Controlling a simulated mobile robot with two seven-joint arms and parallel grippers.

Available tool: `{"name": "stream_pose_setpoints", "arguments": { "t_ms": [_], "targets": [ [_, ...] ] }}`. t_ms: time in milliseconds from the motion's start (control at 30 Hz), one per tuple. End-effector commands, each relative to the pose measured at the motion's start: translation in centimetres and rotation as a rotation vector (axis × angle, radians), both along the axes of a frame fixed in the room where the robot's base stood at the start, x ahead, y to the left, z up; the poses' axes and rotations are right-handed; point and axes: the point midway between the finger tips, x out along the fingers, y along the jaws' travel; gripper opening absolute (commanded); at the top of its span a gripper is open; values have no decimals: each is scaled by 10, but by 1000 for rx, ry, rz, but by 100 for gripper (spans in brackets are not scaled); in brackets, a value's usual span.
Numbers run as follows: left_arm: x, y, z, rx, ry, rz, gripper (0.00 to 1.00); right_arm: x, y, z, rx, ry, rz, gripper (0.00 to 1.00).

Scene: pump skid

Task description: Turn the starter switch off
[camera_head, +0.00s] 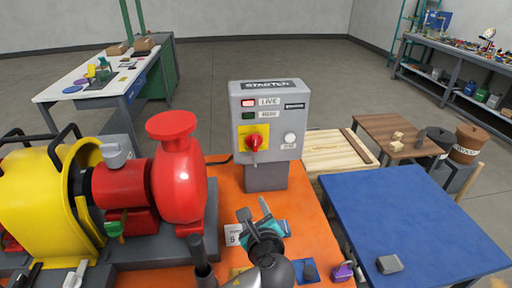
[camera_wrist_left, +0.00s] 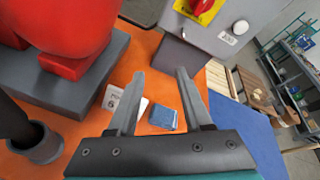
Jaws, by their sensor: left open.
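The grey starter box (camera_head: 269,122) stands on a post on the orange skid. Its red rotary switch handle (camera_head: 254,143) sits on a yellow plate and points roughly upright. The red LIVE lamp (camera_head: 249,103) looks lit and the green lamp below it looks dark. My left gripper (camera_head: 254,212) is open and empty, below and in front of the box, apart from the switch. In the left wrist view the box (camera_wrist_left: 215,35) is beyond the fingertips, with only the lower part of the switch (camera_wrist_left: 204,6) showing at the top edge. My right gripper is not seen.
A red pump (camera_head: 178,175) and yellow guard (camera_head: 45,200) stand left of the box. A white card (camera_head: 233,235), a blue block (camera_head: 285,227) and a purple padlock (camera_head: 343,271) lie on the orange skid (camera_head: 225,185). A blue-topped table (camera_head: 410,220) stands at right.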

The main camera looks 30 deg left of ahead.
Motion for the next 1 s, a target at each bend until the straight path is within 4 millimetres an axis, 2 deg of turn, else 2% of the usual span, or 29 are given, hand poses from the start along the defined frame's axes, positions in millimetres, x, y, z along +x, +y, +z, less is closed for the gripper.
{"name": "stream_pose_setpoints", "arguments": {
  "t_ms": [33, 100, 200, 300, 433, 567, 1000],
  "targets": [
    [13, -1, 19, 139, -1, -41, 50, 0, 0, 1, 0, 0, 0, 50],
    [25, -3, 39, 309, 6, -81, 50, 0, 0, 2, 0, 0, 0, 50],
    [36, -6, 61, 492, 15, -111, 50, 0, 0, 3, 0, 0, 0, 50],
    [42, -9, 72, 590, 21, -122, 50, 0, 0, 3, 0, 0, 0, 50],
    [48, -6, 77, 629, 24, -125, 50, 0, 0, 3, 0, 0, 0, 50],
    [63, 5, 77, 628, 24, -123, 50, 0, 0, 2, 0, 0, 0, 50],
    [136, 55, 76, 622, 25, -121, 50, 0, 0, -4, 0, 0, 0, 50]
  ]
}}
